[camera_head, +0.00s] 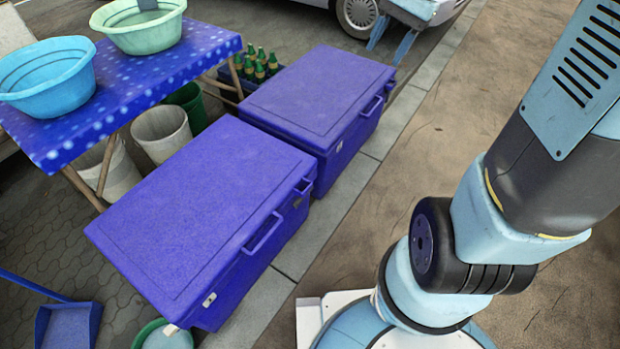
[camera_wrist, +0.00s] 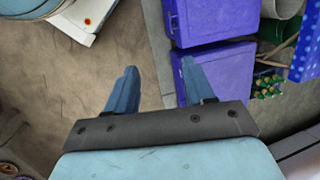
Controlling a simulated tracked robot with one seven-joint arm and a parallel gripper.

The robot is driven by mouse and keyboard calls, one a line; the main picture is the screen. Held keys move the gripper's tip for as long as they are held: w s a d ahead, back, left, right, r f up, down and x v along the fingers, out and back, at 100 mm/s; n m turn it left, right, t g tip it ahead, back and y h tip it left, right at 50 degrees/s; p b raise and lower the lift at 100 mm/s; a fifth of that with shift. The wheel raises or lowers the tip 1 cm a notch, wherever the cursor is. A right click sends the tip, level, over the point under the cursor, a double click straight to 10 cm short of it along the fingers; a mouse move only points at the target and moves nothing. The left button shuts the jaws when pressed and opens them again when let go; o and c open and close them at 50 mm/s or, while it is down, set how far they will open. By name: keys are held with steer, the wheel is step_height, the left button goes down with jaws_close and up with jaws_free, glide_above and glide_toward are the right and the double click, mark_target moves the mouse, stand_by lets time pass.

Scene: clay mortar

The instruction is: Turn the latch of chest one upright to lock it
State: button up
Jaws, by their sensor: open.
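Two closed blue-purple chests stand end to end in the head view, a near chest (camera_head: 205,215) and a far chest (camera_head: 318,100). I cannot tell which is chest one. A small pale latch (camera_head: 209,299) shows low on the near chest's front, and another pale fitting (camera_head: 339,147) on the far chest's front. Their exact angles are too small to tell. In the wrist view, the near chest (camera_wrist: 218,20) is at the top and the far chest (camera_wrist: 235,65) below it.
A blue table (camera_head: 190,60) with a blue basin (camera_head: 45,80) and a green basin (camera_head: 140,28) stands behind the chests. Green bottles (camera_head: 262,65) in a crate stand behind the far chest. Bare ground (camera_head: 440,140) lies in front of the curb.

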steer(key=w+f+m+g+y, duration=0.35)
steer(key=w+f+m, duration=0.35)
steer(key=w+f, duration=0.6)
steer(key=m+t+y, duration=0.8)
steer(key=m+y, duration=0.3)
steer(key=m, duration=1.4)
glide_toward(306, 196)
steer(key=shift+h, duration=0.25)
steer(key=x, duration=0.9)
steer(key=shift+s+a+r, duration=0.1)
steer(key=shift+a+r, duration=0.15)
